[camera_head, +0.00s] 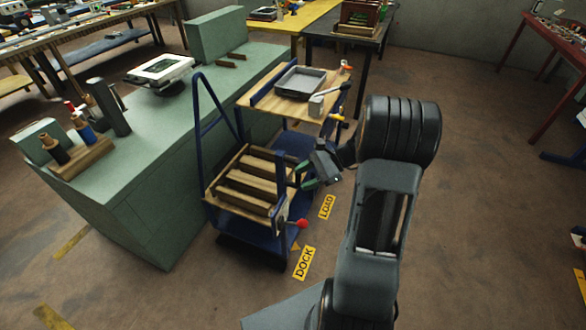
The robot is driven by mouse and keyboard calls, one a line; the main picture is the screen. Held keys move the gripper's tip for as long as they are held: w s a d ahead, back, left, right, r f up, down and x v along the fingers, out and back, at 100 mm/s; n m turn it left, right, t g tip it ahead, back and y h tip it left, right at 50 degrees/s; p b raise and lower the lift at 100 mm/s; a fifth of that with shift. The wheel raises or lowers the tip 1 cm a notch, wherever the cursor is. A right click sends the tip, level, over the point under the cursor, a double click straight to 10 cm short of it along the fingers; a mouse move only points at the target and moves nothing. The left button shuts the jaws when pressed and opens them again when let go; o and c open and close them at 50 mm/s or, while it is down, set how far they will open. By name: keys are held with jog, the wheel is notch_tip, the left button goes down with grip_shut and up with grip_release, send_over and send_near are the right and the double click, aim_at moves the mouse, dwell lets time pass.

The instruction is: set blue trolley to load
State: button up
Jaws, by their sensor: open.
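The blue trolley (204,120) stands left of centre, beside the green bench. It has a tall blue handle frame and carries several wooden beams (250,182). A red knob (301,223) sticks out at its near right side. Yellow floor labels read DOCK (304,263) and LOAD (326,207); the trolley's near right corner is beside DOCK, with a small yellow pointer there. LOAD lies farther back, right of the trolley. My gripper (307,175) is open, its green-tipped fingers near the trolley's right side, above the red knob. I cannot tell whether they touch the trolley.
The green bench (160,200) stands close on the trolley's left. Behind the trolley, a wooden-topped blue stand (250,100) bears a grey tray (300,82) and a light grey block. Open floor (480,220) lies to the right. A red table (520,70) stands far right.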

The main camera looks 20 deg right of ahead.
jog(key=w+d+f+m+t+y, duration=0.25)
jog(key=d+f+m+t, duration=0.45)
jog(key=d, duration=0.4)
jog(key=shift+m+t, duration=0.6)
jog(key=p+x, duration=0.1)
jog(key=x, duration=0.5)
jog(key=p+x, duration=0.1)
jog(key=x, duration=0.5)
jog(key=shift+w+a+r, duration=0.2)
jog(key=shift+w+r, duration=0.05)
jog(key=shift+w, duration=0.15)
jog(key=shift+c, duration=0.4)
grip_shut()
